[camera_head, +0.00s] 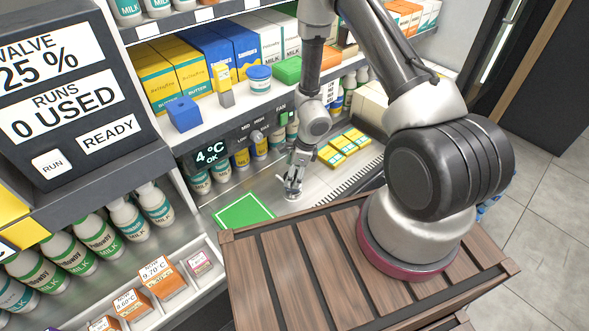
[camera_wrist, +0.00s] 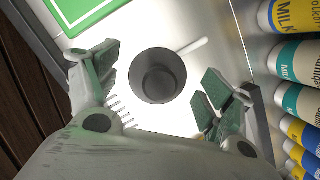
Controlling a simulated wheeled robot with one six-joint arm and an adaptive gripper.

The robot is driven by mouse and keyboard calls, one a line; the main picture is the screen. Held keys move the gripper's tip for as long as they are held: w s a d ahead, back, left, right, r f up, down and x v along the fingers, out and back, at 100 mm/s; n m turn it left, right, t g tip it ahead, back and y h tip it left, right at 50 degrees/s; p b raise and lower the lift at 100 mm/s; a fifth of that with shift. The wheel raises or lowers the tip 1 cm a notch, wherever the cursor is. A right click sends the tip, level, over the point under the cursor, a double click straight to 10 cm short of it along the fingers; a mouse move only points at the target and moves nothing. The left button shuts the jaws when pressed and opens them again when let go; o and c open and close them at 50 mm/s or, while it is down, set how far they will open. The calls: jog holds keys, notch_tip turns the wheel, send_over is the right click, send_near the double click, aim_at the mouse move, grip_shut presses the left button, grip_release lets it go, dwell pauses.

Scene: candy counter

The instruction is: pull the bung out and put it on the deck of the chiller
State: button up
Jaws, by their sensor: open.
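The bung (camera_wrist: 158,82) is a dark grey round plug, seen from above in the wrist view. It has a wide disc and a raised round knob in the middle, and sits at the pale metal deck (camera_wrist: 205,22) of the chiller. My gripper (camera_wrist: 160,72) is open, one finger on each side of the bung, with gaps visible between the pads and the knob. In the head view my gripper (camera_head: 293,182) points down just over the deck (camera_head: 315,172). The bung cannot be made out clearly there.
A green rectangle (camera_head: 243,212) with a white border lies on the deck at left. Milk bottles (camera_wrist: 302,62) stand close to my right finger. Yellow packs (camera_head: 343,147) lie on the deck behind right. The control panel (camera_head: 242,136) and butter shelf overhang the back.

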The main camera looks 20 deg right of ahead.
jog(key=c, duration=1.1)
jog(key=shift+c, duration=0.4)
jog(key=shift+r, duration=0.25)
grip_shut()
jog(key=shift+r, duration=0.15)
jog(key=shift+r, duration=0.25)
jog(key=shift+r, duration=0.95)
